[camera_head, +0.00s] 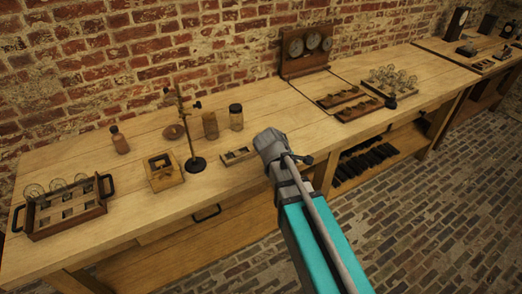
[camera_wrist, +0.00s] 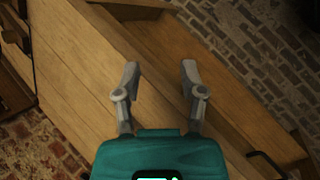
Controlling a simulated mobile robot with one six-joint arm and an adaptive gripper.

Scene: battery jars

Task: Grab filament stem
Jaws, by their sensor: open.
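I cannot pick out a filament stem for certain in either view. Small pieces too fine to name sit in a small wooden holder (camera_head: 238,155) near the bench's front edge in the head view. My gripper (camera_wrist: 159,75) is open, with its two grey fingers apart and nothing between them in the wrist view. Below it are the wooden bench and the brick floor. In the head view my teal arm reaches up to the bench's front edge, just right of the small holder, and my fingertips are not clear there.
A handled tray with glass bulbs (camera_head: 68,216) stands at the left. A wooden box (camera_head: 163,171), a metal stand (camera_head: 195,163) and bottles (camera_head: 236,117) stand mid-bench. A gauge panel (camera_head: 306,50) and glass jars (camera_head: 392,80) are farther right. Bare bench top lies between them.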

